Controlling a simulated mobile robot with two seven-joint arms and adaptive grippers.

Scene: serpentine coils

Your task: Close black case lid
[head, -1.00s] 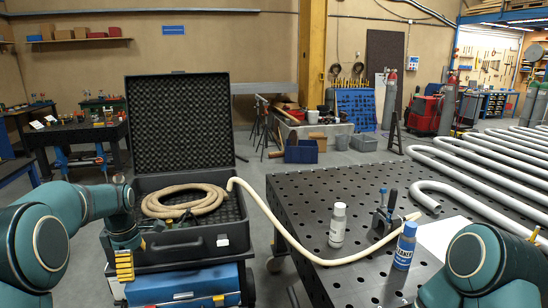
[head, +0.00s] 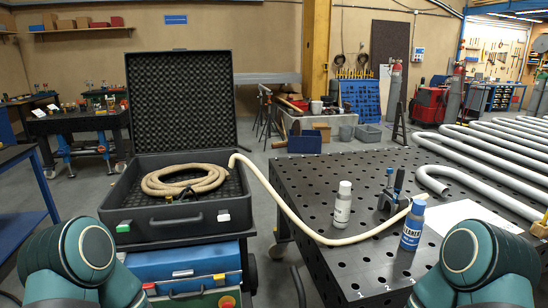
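The black case (head: 172,225) stands on a cart at the left centre. Its lid (head: 182,100) is open and stands about upright at the back, its dark foam lining facing me. A beige hose (head: 185,182) lies coiled in the foam-lined base. One end of it runs out over the case's right side and across the perforated table. The case front has a handle, a green latch (head: 123,226) and a white latch (head: 223,216). My teal arms show at the lower left and lower right, clear of the case. Neither gripper can be made out.
The perforated table (head: 330,262) stands right of the case, with a white bottle (head: 341,205), a blue bottle (head: 413,226) and a dark clamp tool (head: 393,190) on it. Bent grey pipes (head: 485,180) lie beyond. The cart (head: 190,270) has blue and green fronts. Open floor lies behind the case.

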